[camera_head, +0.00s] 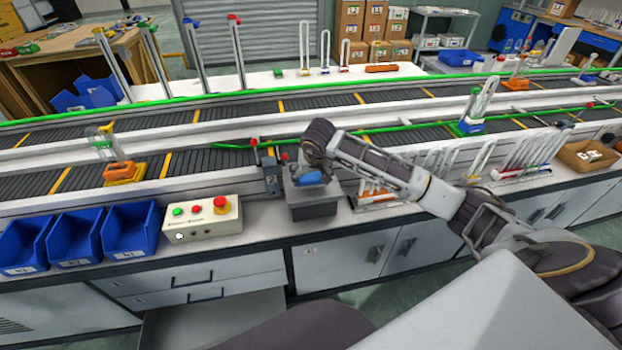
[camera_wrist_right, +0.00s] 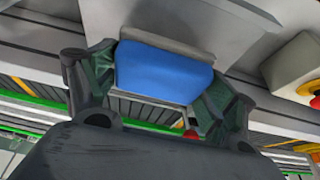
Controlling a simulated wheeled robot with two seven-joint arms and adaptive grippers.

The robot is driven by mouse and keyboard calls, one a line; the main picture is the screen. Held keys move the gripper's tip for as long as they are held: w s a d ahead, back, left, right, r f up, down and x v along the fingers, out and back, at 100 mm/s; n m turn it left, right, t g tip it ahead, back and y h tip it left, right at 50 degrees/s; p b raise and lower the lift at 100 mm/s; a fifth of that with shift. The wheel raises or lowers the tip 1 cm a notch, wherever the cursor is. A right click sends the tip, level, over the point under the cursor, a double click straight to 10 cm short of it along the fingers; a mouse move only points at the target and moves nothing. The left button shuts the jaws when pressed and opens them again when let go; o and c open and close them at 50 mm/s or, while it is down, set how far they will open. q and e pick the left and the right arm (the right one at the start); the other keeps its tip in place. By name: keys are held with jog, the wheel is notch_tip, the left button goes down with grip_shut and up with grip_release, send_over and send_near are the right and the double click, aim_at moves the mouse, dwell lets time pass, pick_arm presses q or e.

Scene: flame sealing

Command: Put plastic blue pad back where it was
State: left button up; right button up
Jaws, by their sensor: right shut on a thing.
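The plastic blue pad (camera_wrist_right: 165,72) sits between the two fingers of my right gripper (camera_wrist_right: 158,84) in the right wrist view, with a grey strip along its upper edge. The gripper is shut on it. In the head view the blue pad (camera_head: 309,179) shows as a small patch under my right gripper (camera_head: 310,172), at the top of a dark grey box-shaped stand (camera_head: 313,207) on the counter. I cannot tell whether the pad touches the stand. My left gripper is not in view.
A control box with red and green buttons (camera_head: 203,219) and blue bins (camera_head: 131,231) stand left of the stand. Racks of clear looped parts (camera_head: 443,165) stand on the right. A conveyor (camera_head: 280,107) runs behind. A drawer (camera_head: 215,318) below is open.

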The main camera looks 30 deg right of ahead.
jog(key=shift+f, duration=0.75)
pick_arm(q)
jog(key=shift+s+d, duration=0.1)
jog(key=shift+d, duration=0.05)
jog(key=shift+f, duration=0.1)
pick_arm(e)
jog(key=shift+f, duration=0.15)
jog(key=o, duration=0.9)
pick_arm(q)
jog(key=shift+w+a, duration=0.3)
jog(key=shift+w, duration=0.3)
pick_arm(e)
jog(key=shift+o, duration=0.2)
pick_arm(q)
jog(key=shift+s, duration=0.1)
